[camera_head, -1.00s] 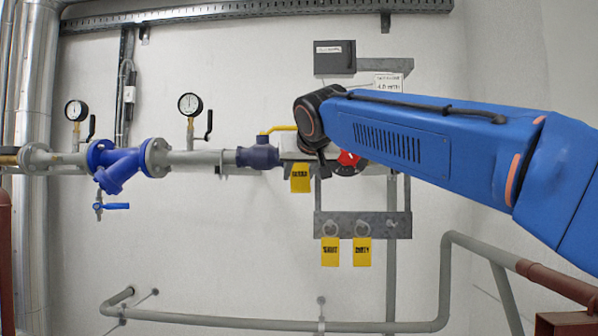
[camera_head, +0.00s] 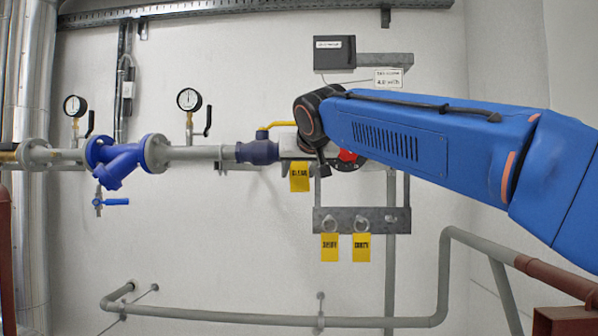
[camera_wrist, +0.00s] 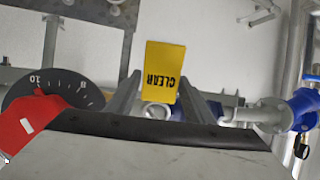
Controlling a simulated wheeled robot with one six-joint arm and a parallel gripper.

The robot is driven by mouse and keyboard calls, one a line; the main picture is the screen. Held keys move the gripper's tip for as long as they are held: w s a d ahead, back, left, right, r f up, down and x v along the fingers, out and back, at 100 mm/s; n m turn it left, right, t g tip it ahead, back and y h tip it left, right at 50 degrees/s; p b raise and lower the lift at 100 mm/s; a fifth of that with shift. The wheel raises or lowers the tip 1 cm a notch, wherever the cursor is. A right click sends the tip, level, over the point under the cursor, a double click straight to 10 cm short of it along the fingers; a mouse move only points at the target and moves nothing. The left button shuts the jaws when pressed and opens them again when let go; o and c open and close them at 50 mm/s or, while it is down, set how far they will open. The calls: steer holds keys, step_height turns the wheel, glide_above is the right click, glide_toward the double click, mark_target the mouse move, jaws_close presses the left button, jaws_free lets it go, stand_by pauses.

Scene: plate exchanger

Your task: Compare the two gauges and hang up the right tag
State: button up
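The yellow CLEAR tag (camera_head: 300,177) hangs below the end of my arm. In the wrist view the CLEAR tag (camera_wrist: 163,70) appears upside down between the two grey fingers of my gripper (camera_wrist: 160,85). The gripper appears shut on it; the exact contact is hard to see. Two more yellow tags, the left one (camera_head: 330,247) and one that seems to read DIRTY (camera_head: 361,248), hang by rings from a grey rack (camera_head: 345,221). The rack's right hook (camera_head: 390,219) is bare. The left gauge (camera_head: 75,106) and right gauge (camera_head: 190,99) stand on the pipe; their needles are too small to compare.
A blue strainer (camera_head: 120,162) sits between the gauges. A yellow lever (camera_head: 281,125) and a red handle (camera_head: 347,156) are close to my gripper; the red handle (camera_wrist: 35,120) and its dial show beside it. A box (camera_head: 334,54) and white label (camera_head: 388,78) are above. Lower pipes (camera_head: 230,321) run along the wall.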

steer(key=shift+o, duration=1)
steer(key=v, duration=1.7)
steer(key=shift+s, duration=0.2)
